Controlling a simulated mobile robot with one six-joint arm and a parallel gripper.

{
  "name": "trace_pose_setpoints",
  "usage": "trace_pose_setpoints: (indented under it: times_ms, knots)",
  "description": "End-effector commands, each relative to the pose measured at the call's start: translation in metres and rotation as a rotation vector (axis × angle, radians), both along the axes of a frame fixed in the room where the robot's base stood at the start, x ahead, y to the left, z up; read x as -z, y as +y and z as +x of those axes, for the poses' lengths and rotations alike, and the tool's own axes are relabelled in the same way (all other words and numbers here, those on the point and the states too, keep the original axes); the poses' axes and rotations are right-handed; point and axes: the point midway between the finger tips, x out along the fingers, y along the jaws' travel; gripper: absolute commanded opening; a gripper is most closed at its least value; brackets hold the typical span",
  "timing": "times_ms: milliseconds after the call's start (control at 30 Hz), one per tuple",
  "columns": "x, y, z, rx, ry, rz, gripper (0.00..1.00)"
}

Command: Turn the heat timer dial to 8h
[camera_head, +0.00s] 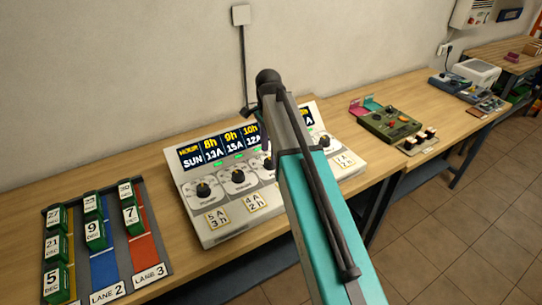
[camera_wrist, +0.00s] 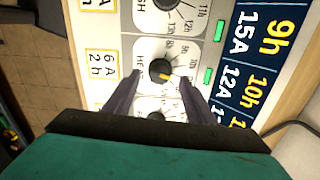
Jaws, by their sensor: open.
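The heat timer dial (camera_wrist: 160,68) shows in the wrist view as a black knob on a white plate, its label beginning "HE" and partly hidden. A small orange mark is on the knob's lower edge in the picture; the hour it points at is too small to tell. My gripper (camera_wrist: 159,78) is open, one finger on either side of the knob. I cannot tell whether the fingers touch it.
Other dials sit on the panel, including a left one (camera_head: 203,190) and a right one (camera_head: 325,140). A lane board (camera_head: 110,270) with several green blocks lies at left. A green control box (camera_head: 388,122) stands at right. Bare table lies between.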

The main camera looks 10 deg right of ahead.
Motion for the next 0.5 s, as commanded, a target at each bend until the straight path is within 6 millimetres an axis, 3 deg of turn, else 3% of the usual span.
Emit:
trace_pose_setpoints:
  times_ms: [233, 500]
  knots:
    - [0.024, -0.001, -0.002, 0.001, 0.002, 0.000, 0.50]
    - [0.034, -0.001, -0.001, 0.001, 0.000, 0.000, 0.50]
